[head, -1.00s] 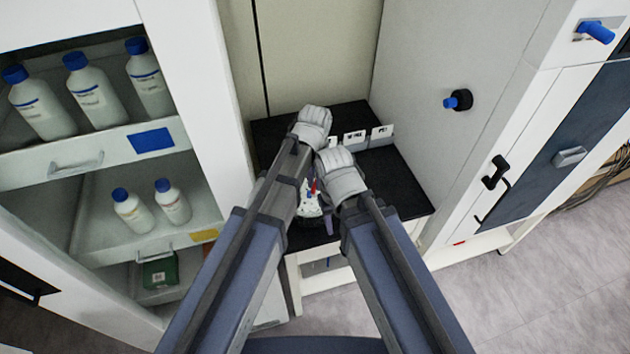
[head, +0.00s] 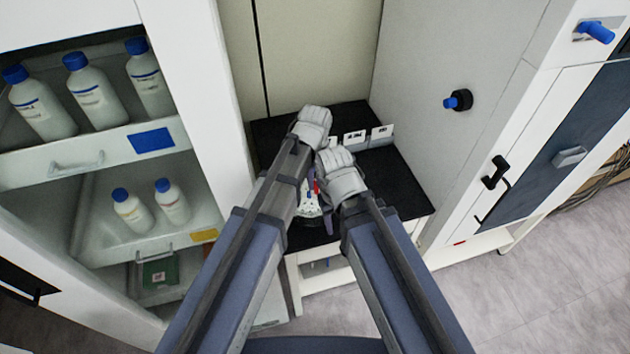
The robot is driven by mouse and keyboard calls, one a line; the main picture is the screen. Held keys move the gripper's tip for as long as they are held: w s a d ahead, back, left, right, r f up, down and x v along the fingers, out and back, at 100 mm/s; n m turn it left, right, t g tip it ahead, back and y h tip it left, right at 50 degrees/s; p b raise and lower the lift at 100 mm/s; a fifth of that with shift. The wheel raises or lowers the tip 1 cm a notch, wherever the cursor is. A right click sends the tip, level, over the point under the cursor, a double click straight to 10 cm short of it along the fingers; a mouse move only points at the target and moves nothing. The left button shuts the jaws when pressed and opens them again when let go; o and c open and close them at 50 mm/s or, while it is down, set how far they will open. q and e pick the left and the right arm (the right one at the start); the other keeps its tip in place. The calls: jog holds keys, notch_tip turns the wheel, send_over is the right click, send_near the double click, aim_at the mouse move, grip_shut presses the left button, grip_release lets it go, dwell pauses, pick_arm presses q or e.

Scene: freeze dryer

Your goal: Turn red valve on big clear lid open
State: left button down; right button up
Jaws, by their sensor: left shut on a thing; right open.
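The red valve (head: 316,187) shows as a small red spot in the narrow gap between my two arms. Below it is part of the big clear lid (head: 308,206), pale, above the black bench top; my arms cover most of it. My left gripper (head: 308,172) is the higher one. It is shut, apparently on the lid, but my wrist and forearm hide the contact. My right gripper (head: 325,195) is open close beside the valve, its fingers mostly hidden under its wrist. I cannot tell whether it touches the valve.
A black-topped bench (head: 395,180) carries small white label cards (head: 355,137) at its back. A white cabinet with bottles (head: 95,100) stands left. A tall white machine (head: 440,60) with a blue-and-black knob (head: 458,100) closes off the right side.

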aim_at(315, 185)
dwell(0.4)
pick_arm(q)
jog(key=c, duration=0.9)
grip_release()
jog(key=shift+r, duration=0.1)
notch_tip(315, 185, up, 8)
jog(key=p, duration=0.8)
jog(key=shift+f, duration=0.2)
